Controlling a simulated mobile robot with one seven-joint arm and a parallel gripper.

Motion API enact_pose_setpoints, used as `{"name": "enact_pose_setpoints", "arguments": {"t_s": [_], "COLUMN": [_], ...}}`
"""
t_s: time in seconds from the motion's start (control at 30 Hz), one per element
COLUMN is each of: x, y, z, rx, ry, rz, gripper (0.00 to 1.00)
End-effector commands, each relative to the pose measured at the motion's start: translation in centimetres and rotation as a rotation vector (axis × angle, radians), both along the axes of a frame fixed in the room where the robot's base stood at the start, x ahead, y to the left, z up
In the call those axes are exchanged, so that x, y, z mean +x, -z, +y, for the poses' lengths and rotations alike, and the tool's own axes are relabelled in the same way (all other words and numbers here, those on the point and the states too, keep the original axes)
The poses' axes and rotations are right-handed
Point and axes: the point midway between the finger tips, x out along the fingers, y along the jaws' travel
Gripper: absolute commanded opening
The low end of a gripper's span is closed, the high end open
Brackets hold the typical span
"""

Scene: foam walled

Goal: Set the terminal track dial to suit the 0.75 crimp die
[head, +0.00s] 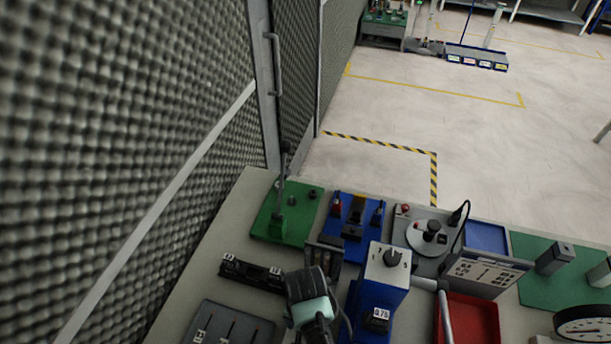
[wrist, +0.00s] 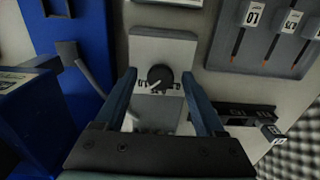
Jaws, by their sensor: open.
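A black dial (wrist: 160,77) on a pale panel shows in the wrist view, with small marks around its lower side. A white line crosses its lower left; I cannot read the marks. My gripper (wrist: 159,75) is open, its fingers on either side of the dial in the picture; contact cannot be told. In the head view my gripper (head: 325,252) is over the bench, hiding this dial. A blue press (head: 365,290) stands right of it, with a 0.75 label (head: 380,314) low on its front and another black dial (head: 391,258) on its grey top.
A black rail (head: 251,269) and a grey slotted tray (head: 228,325) lie to the left. A green fixture (head: 285,213), a blue fixture (head: 352,222) and a grey crank unit (head: 425,235) stand behind. A sign board (head: 487,272) and red tray (head: 470,318) are to the right.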

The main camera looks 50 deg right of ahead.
Motion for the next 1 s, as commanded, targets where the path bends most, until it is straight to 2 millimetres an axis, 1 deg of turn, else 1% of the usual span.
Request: {"name": "enact_pose_setpoints", "arguments": {"t_s": [0.2,0.23,0.37,0.4,0.47,0.5,0.57,0.6,0.63,0.83,1.0], "x": [0.03,0.03,0.03,0.03,0.02,0.02,0.02,0.02,0.02,0.02,0.04], "y": [0.01,0.0,-0.01,-0.01,-0.01,-0.02,-0.02,-0.02,-0.02,-0.05,-0.13], "z": [-0.03,-0.03,-0.03,-0.03,-0.03,-0.03,-0.03,-0.03,-0.03,-0.03,-0.05], "rx": [-0.001,-0.001,-0.001,-0.001,-0.001,-0.001,-0.001,-0.001,-0.001,-0.001,-0.001], "ry": [0.0,0.0,0.0,0.0,0.0,0.0,0.0,0.0,0.0,-0.006,-0.046], "rz": [-0.001,-0.001,0.0,0.0,0.0,0.0,0.0,0.0,0.0,0.0,0.0], "gripper": [0.71,0.68,0.45,0.37,0.27,0.19,0.09,0.01,0.0,0.0,0.0]}}
